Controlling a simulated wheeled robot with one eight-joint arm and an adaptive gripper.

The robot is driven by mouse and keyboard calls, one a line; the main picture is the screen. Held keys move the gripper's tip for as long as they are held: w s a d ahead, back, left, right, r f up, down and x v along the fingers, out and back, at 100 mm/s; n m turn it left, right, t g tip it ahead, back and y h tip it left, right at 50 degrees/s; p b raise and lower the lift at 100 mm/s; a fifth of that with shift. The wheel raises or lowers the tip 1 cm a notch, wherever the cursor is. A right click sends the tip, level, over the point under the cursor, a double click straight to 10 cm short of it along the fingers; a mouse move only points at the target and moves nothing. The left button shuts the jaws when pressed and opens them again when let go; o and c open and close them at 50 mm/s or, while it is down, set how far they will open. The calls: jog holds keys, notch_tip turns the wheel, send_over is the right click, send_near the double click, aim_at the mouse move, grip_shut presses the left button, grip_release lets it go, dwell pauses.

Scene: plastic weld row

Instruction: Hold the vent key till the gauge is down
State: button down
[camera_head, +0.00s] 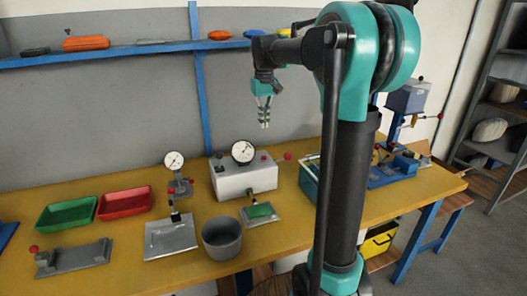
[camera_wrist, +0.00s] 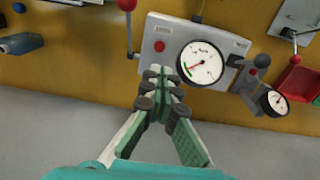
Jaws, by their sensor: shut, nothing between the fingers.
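A pale box (camera_head: 244,176) stands on the bench with a round white gauge (camera_head: 243,152) on top. In the wrist view the gauge (camera_wrist: 201,61) has a needle pointing to the lower left, by a short green mark; its figures are too small to read. A lever with a red ball (camera_head: 287,156) is at the box's right side. My gripper (camera_head: 264,122) is shut and empty, in the air above the box, touching nothing.
A smaller gauge (camera_head: 174,160) on a stand is left of the box. Green (camera_head: 67,215) and red (camera_head: 125,203) trays, a grey pot (camera_head: 221,237) and metal fixtures crowd the bench (camera_head: 125,270). A blue shelf (camera_head: 130,50) runs behind.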

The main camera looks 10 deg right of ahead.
aim_at(264, 158)
notch_tip(264, 158, down, 13)
jog(key=shift+w+r, duration=0.1)
jog(key=shift+r, duration=0.1)
dwell(0.4)
jog(key=shift+f, duration=1.1)
dwell(0.4)
notch_tip(264, 158, up, 14)
jog(key=shift+s, duration=0.2)
dwell(0.4)
jog(key=shift+r, duration=0.1)
jog(key=shift+s, duration=0.1)
